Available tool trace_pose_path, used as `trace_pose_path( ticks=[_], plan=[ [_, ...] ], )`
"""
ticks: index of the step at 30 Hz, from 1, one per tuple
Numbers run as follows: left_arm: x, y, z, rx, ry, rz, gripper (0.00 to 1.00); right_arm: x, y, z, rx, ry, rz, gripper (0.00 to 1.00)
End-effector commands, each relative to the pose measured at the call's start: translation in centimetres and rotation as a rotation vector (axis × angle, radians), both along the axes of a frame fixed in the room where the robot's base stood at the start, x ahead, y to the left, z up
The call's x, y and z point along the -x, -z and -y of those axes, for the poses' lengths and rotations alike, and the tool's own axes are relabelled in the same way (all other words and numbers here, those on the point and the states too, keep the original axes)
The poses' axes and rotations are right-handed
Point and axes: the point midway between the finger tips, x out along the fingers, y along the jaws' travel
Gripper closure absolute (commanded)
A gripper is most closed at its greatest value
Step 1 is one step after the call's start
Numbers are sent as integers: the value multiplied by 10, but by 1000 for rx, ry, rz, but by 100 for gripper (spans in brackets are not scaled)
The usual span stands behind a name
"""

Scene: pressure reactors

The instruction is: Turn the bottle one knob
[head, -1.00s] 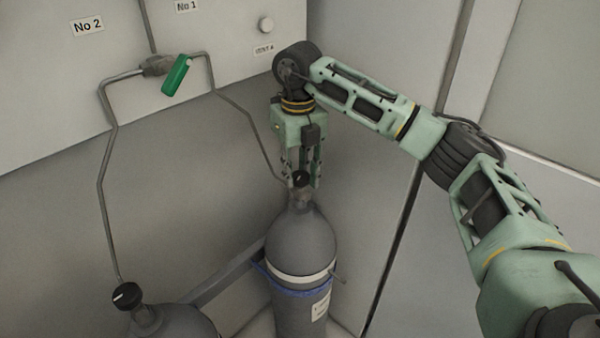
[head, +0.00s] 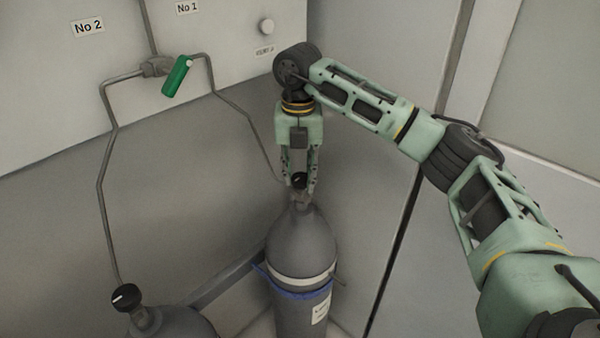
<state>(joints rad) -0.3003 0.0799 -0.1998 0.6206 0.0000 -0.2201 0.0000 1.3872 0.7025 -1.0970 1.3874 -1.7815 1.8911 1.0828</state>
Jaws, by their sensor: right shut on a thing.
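The bottle one knob (head: 299,179) is a small black knob with a white mark, on top of a grey gas bottle (head: 302,243) in the corner. My right gripper (head: 300,187) points down over this bottle and is shut on the knob, a finger on each side. The gripper partly hides the knob and the valve under it. My left gripper is not in view.
A second grey bottle (head: 175,324) with a black knob (head: 126,297) stands at the lower left. A green-handled valve (head: 177,76) and thin pipes run along the back wall. A blue strap (head: 298,293) goes around the right bottle. Walls stand close behind and to the right.

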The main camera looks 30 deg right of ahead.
Motion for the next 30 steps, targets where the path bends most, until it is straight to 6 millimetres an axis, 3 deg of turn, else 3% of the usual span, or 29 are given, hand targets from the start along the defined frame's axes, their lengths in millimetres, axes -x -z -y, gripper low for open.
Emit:
trace_pose_path(
  ticks=[7,8,12,23,26,30],
  plan=[
    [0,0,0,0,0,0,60,0,1,-4,-7,-4,2,99],
    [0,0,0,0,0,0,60,-1,1,-4,-7,-4,2,72],
    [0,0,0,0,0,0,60,-1,0,-3,-6,-4,3,60],
    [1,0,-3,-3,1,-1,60,-1,-3,-1,-2,-1,3,59],
    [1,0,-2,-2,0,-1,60,-1,-12,-1,-2,-1,4,59],
    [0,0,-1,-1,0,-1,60,-2,-39,-2,-3,-1,8,59]
  ],
)
